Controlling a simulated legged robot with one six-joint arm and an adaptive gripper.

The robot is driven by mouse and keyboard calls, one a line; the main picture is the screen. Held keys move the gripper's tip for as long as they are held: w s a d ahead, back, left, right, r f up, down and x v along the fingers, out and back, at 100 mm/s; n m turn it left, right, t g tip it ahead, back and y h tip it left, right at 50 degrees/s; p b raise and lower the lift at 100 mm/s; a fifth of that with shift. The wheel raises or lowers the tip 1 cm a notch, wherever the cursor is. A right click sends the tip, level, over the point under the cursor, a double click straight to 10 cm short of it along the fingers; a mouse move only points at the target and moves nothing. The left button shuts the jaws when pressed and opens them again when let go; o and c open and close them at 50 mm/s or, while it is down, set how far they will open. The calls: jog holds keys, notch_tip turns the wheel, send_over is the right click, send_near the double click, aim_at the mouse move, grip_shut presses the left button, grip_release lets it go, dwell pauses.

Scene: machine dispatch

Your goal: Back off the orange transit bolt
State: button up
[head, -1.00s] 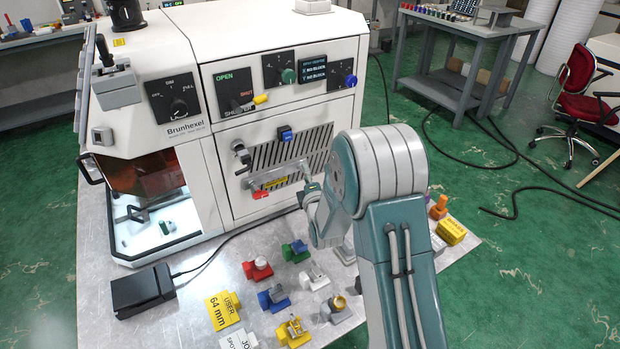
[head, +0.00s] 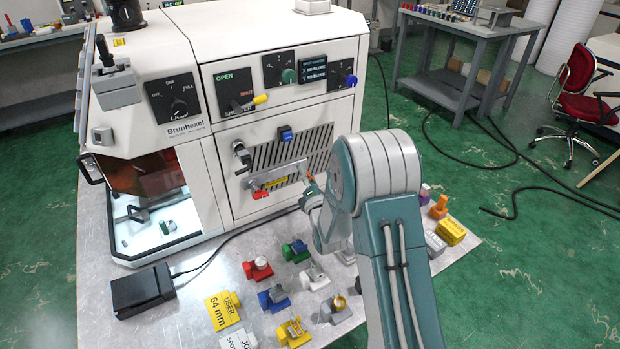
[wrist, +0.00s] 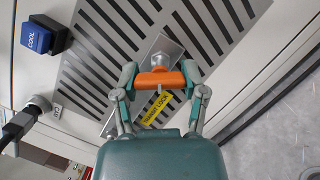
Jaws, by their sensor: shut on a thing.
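The orange transit bolt shows in the wrist view as an orange crossbar (wrist: 160,80) with a round metal end beyond it, in front of a metal strip on the machine's slotted panel. My gripper (wrist: 160,82) is shut on the crossbar, one finger at each end. A yellow "TRANSIT LOCK" label (wrist: 158,107) is just below the bar. In the head view a small orange bit of the bolt (head: 310,177) shows beside my gripper (head: 309,190). My arm hides part of the gripper there. I cannot tell how far the bolt is threaded in.
The white machine (head: 280,125) has a metal bar with a red tab (head: 261,195) left of my gripper. A blue "COOL" button (wrist: 36,38) and a dark handle (wrist: 20,125) are at the wrist view's left. Several coloured blocks (head: 273,298) and a black box (head: 142,290) stand on the table.

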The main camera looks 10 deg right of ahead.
jog(key=n+y, duration=0.1)
jog(key=n, duration=0.5)
jog(key=shift+t+y, duration=0.4)
jog(key=o, duration=1.1)
jog(key=shift+s+d, duration=0.2)
jog(key=shift+s, duration=0.45)
jog(key=shift+s+d, duration=0.25)
jog(key=shift+s, duration=0.35)
jog(key=shift+s+d, duration=0.2)
jog(key=shift+s, duration=0.45)
jog(key=shift+c, duration=0.3)
